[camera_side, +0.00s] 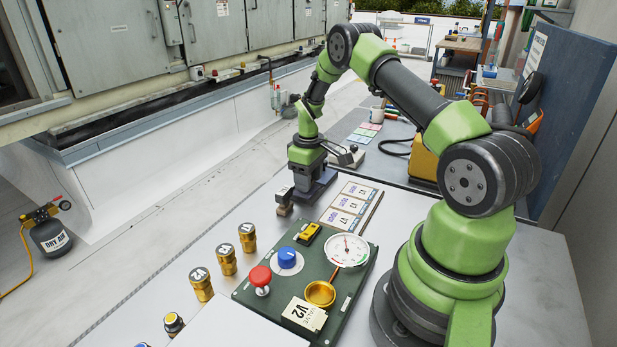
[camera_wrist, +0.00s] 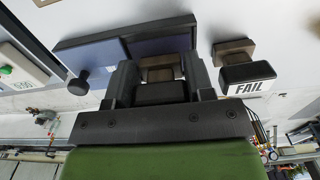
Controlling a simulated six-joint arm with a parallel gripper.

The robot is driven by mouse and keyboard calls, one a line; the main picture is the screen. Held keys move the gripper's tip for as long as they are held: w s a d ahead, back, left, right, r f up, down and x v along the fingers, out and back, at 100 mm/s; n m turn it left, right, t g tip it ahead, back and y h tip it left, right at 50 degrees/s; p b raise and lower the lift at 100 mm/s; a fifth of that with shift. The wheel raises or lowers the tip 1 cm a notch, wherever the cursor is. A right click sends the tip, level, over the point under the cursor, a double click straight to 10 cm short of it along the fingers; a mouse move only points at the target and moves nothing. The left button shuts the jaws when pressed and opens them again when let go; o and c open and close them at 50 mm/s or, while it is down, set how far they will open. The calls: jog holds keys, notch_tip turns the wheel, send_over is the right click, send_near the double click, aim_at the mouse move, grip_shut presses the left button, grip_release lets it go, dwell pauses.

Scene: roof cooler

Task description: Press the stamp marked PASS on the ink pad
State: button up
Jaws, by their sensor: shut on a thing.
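In the wrist view my gripper (camera_wrist: 162,75) is shut on a stamp (camera_wrist: 160,68) with a dark handle and brown block. Its label is not readable from here. The ink pad (camera_wrist: 95,55), a dark case with a blue surface, lies right beyond the held stamp; I cannot tell whether the stamp touches it. A second stamp, marked FAIL (camera_wrist: 248,78), stands right of my gripper, apart from it. In the side view my gripper (camera_side: 308,175) is low over the bench at the dark pad case (camera_side: 318,190), and the held stamp is hidden.
A green panel (camera_side: 270,285) with a red button, blue knob and gauge (camera_side: 347,250) lies nearer the camera. Several brass fittings (camera_side: 202,284) stand along its left. A card board (camera_side: 348,207) lies right of the pad.

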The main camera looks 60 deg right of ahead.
jog(key=shift+f, duration=0.5)
dwell(1.0)
jog(key=shift+r, duration=3.6)
